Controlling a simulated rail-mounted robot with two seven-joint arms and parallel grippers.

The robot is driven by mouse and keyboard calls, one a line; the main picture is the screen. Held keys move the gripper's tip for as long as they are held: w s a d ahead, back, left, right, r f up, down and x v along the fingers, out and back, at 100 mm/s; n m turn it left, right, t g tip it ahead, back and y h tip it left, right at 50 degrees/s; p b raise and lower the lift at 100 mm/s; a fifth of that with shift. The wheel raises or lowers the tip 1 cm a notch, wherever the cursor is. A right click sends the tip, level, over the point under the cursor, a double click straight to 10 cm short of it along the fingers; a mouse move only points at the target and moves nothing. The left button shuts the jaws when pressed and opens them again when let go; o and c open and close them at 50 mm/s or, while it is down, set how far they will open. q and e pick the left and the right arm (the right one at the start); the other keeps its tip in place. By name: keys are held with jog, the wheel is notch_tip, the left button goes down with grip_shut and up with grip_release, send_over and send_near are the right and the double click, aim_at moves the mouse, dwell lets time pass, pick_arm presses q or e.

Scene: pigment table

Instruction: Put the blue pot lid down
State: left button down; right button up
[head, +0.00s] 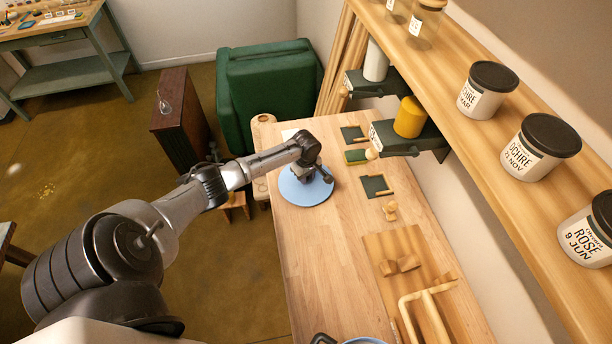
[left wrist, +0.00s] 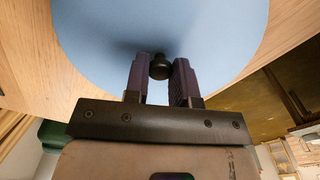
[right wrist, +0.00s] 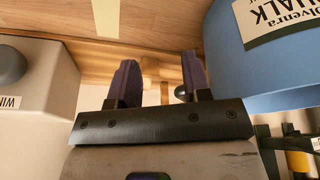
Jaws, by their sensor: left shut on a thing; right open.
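The blue pot lid (head: 297,194) is a flat round disc over the far left part of the wooden table (head: 315,260). My left gripper (head: 313,177) is shut on its dark knob from above. In the left wrist view the blue lid (left wrist: 210,25) fills the top, and the knob (left wrist: 160,67) sits between the two fingers. I cannot tell whether the lid touches the table. My right gripper (right wrist: 158,82) is open, with nothing held between its fingers. A large blue pot (right wrist: 285,70) with a chalk label stands beside it on the right.
A shelf of labelled jars (head: 538,147) runs along the right. Small dark tiles (head: 376,186) and a wooden figure-like piece (head: 390,211) lie right of the lid. A wooden board (head: 400,255) lies nearer. The table's middle left is clear. A green armchair (head: 268,85) stands beyond.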

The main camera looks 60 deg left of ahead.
pick_arm(q)
jog(key=c, duration=0.9)
grip_release()
jog(key=shift+f, duration=0.1)
jog(key=shift+c, duration=0.2)
